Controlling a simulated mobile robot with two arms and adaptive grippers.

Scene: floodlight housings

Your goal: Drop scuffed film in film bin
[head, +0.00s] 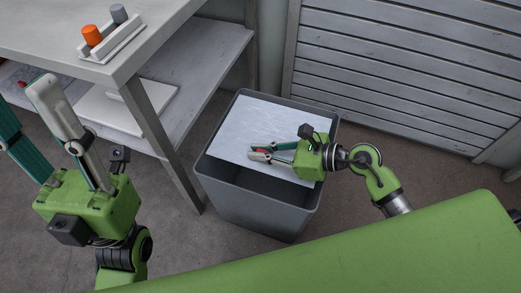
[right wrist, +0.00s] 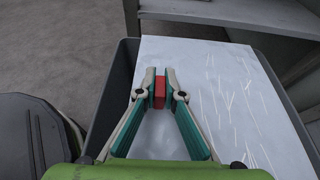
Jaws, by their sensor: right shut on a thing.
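The scuffed film is a pale sheet (head: 268,122) with white scratch lines, clear in the right wrist view (right wrist: 232,95). It lies flat across the mouth of the grey film bin (head: 250,212); I cannot tell whether it touches the walls. The bin's dark rim also shows in the right wrist view (right wrist: 116,95). My right gripper (head: 255,152) is over the bin, its fingers shut on a small red block-like grip (right wrist: 160,92) at the film. How the grip joins the sheet is hidden. My left gripper (head: 24,100) is open and empty, left of the bin.
A grey workbench (head: 55,42) with a lower shelf stands left of the bin, its leg close to the rim. A small rack (head: 112,40) with an orange and a grey knob sits on it. A slatted grey panel (head: 400,70) stands behind. Floor between is bare.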

